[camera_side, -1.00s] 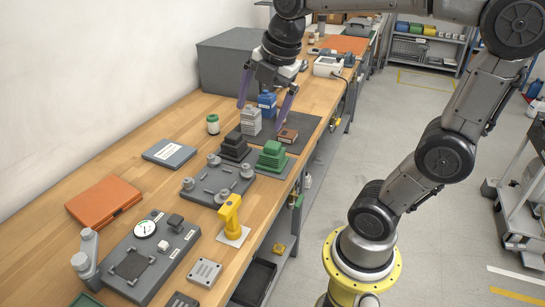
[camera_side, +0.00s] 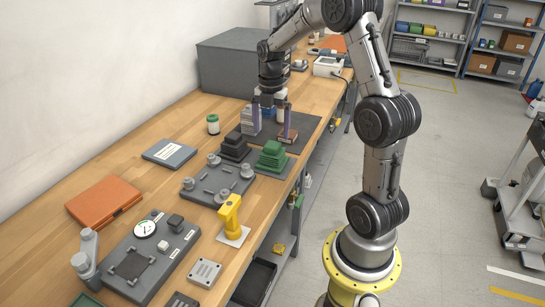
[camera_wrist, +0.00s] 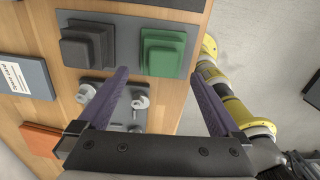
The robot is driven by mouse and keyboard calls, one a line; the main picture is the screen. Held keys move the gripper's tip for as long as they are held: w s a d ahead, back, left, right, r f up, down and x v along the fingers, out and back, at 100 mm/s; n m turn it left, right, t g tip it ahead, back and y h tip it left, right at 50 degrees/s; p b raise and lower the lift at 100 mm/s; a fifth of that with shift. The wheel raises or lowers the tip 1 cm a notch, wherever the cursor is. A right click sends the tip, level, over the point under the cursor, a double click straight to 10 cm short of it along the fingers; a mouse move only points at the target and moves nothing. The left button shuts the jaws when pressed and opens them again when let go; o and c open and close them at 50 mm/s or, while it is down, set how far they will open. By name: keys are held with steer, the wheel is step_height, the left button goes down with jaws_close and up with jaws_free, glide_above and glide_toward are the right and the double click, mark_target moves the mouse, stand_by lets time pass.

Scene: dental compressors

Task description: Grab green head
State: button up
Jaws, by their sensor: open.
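The green head (camera_side: 271,157) is a stepped green block on a grey mat, beside a black stepped block (camera_side: 235,148). In the wrist view the green head (camera_wrist: 163,51) shows ahead of and between my fingertips. My gripper (camera_side: 271,130) points down with purple fingers, open and apart from the green head, behind it in the side view. In the wrist view the fingers of my gripper (camera_wrist: 158,72) are spread wide with nothing held between them.
A green-capped jar (camera_side: 213,125) stands left.

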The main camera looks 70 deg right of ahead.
mark_target(272, 144)
steer(key=shift+s+f, duration=0.2)
steer(key=shift+f, duration=3.7)
steer(key=shift+r, duration=0.15)
jaws_close()
